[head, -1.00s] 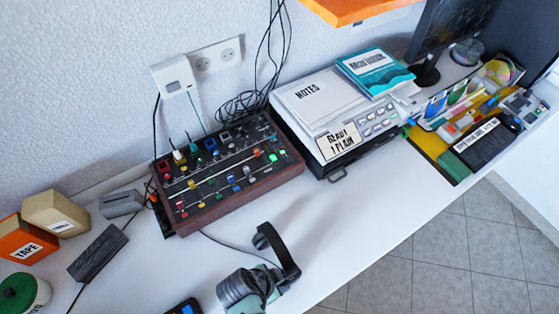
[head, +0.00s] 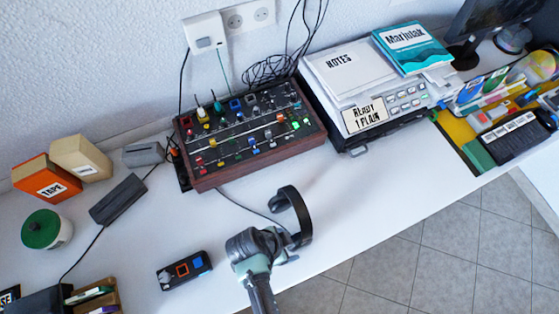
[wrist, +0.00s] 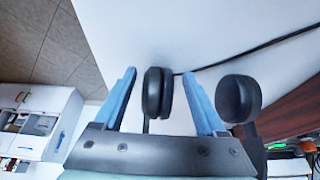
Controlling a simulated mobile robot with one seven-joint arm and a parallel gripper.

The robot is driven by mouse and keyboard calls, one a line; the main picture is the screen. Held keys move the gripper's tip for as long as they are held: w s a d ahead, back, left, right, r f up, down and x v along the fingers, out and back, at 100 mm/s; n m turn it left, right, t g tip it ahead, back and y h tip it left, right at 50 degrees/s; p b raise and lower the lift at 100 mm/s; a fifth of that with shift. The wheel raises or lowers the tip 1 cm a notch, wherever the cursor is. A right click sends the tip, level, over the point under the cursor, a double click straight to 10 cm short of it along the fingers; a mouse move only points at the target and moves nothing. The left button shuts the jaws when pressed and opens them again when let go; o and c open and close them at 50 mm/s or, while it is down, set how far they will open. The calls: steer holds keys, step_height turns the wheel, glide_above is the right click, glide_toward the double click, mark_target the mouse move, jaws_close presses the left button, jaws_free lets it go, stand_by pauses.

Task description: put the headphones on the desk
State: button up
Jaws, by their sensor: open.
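The black headphones (head: 304,222) are at the desk's (head: 345,205) front part, below the mixer, with the headband arching up to the right of my arm. Whether they rest on the desk is unclear. In the wrist view one ear cup (wrist: 157,93) lies between the blue fingers of my gripper (wrist: 158,73), with gaps on both sides. The other ear cup (wrist: 240,98) is outside the right finger. My gripper is open. In the head view my arm hides the fingers and part of the headphones.
A knob mixer (head: 250,135) stands behind, with a cable (head: 240,205) running to the headphones. A small black device (head: 184,270) lies left of my arm. A printer (head: 375,90) is at the back right. Bare desk lies right of the headphones, up to the front edge.

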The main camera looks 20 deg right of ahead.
steer(key=v, duration=1.1)
steer(key=w+r+n+t+y, duration=0.1)
steer(key=w+r+n+t, duration=0.55)
steer(key=w+r, duration=1.1)
steer(key=w+a+r+n+t+y, duration=0.1)
steer(key=w+r+t, duration=0.2)
steer(key=r, duration=0.4)
steer(key=w+a+r+n+t, duration=0.1)
steer(key=w+r+t, duration=0.3)
steer(key=r, duration=0.4)
step_height(320, 180, up, 24)
steer(key=s+a+n+t+y, duration=0.1)
steer(key=s+a+n+t, duration=0.15)
steer(key=n+t, duration=0.4)
steer(key=s+r+n+t, duration=0.1)
steer(key=s+r+t, duration=0.2)
steer(key=s+r, duration=0.2)
steer(key=s+r+n+t+y, duration=0.1)
steer(key=s+r+t, duration=0.3)
steer(key=r, duration=0.6)
steer(key=shift+s+n+y, duration=0.3)
steer(key=shift+s, duration=0.55)
